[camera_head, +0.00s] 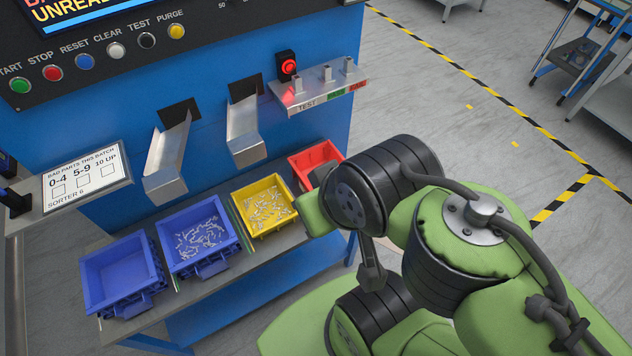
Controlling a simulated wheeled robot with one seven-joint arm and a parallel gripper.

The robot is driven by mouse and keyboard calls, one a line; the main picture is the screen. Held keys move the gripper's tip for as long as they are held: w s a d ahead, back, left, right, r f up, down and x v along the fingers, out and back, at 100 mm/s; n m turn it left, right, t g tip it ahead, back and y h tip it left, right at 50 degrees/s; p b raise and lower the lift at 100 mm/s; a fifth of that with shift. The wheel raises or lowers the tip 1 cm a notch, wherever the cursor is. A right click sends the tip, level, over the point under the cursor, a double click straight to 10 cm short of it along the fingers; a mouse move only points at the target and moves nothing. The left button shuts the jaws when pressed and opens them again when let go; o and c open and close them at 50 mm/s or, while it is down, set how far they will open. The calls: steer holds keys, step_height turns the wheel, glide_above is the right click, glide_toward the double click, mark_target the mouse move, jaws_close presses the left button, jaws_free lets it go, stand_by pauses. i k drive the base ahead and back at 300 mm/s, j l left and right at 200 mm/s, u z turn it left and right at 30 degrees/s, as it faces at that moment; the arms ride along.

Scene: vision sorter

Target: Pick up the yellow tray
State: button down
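The yellow tray (241,212) stands on the shelf under the chutes, between a blue tray and the red tray. It is upright and holds many small silvery metal parts. My arm comes in from the lower right, and its green link lies close to the yellow tray's right side in the picture. The fingers of my gripper are not visible, so I cannot see whether it is open or shut. Nothing is seen gripping the yellow tray.
A blue tray (226,216) with metal parts and an empty-looking blue tray (84,270) stand to the left. The red tray (331,150) is at right, partly covered by a dark shape. Two metal chutes (243,124) and a test ledge (325,88) jut out above.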

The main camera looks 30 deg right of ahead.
mark_target(265, 207)
steer(key=l+u, duration=0.7)
steer(key=u, duration=0.15)
steer(key=k+l+u, duration=0.15)
steer(key=l+u, duration=0.25)
steer(key=k+l+u, duration=0.15)
steer(key=u, duration=0.25)
steer(key=k+l+u, duration=0.2)
steer(key=l+u, duration=0.25)
steer(key=i+j, duration=0.3)
steer(key=i, duration=0.2)
